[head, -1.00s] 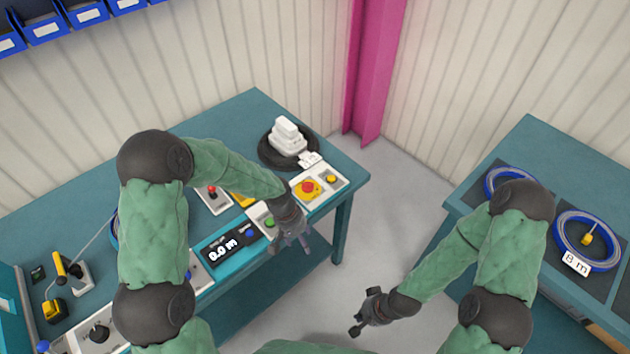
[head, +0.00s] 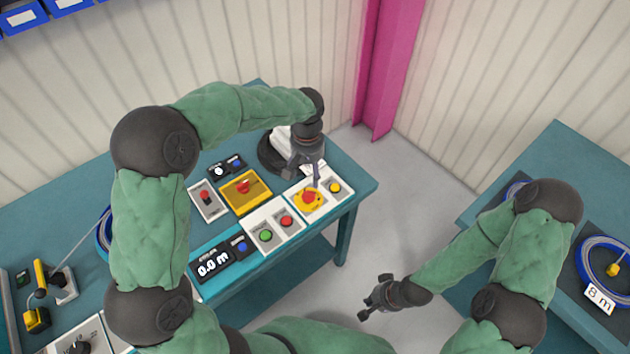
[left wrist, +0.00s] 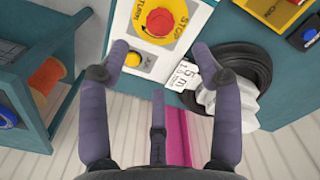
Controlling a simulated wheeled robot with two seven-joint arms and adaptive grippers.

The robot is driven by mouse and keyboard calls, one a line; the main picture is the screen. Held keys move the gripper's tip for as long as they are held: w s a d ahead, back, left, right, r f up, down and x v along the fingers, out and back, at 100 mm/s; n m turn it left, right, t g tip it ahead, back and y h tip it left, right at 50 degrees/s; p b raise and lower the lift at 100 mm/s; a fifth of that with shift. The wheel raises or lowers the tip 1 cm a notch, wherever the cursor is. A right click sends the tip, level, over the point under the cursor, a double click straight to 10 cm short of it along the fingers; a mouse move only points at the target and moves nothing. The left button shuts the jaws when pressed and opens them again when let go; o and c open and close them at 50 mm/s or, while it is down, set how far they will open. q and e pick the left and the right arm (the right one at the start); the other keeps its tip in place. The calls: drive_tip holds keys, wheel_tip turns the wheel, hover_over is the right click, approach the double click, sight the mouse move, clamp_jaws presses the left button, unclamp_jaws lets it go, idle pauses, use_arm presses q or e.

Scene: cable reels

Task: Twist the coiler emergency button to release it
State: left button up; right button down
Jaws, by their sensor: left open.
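The coiler emergency button (head: 309,196) is a red mushroom button on a yellow plate, on a white panel near the right end of the left bench. It also shows at the top middle of the left wrist view (left wrist: 158,22), marked with "TURN" and "STOP". My left gripper (head: 313,181) is over the panel, just beside the button in the head view. In the left wrist view its fingers (left wrist: 160,60) are open and spread wide, with the button beyond and between them, apart from both. My right gripper (head: 374,301) hangs over the floor, away from the bench; its fingers look spread.
A yellow button (head: 334,187) sits right beside the emergency button. A panel with green and red buttons (head: 276,227) and a length display (head: 214,263) lie to the left. A second bench is at right.

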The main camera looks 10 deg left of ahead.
sight(309, 195)
use_arm(q)
drive_tip(key=f+b, duration=0.3)
drive_tip(key=f, duration=0.7)
drive_tip(key=shift+s+f, duration=0.2)
drive_tip(key=shift+c, duration=0.3)
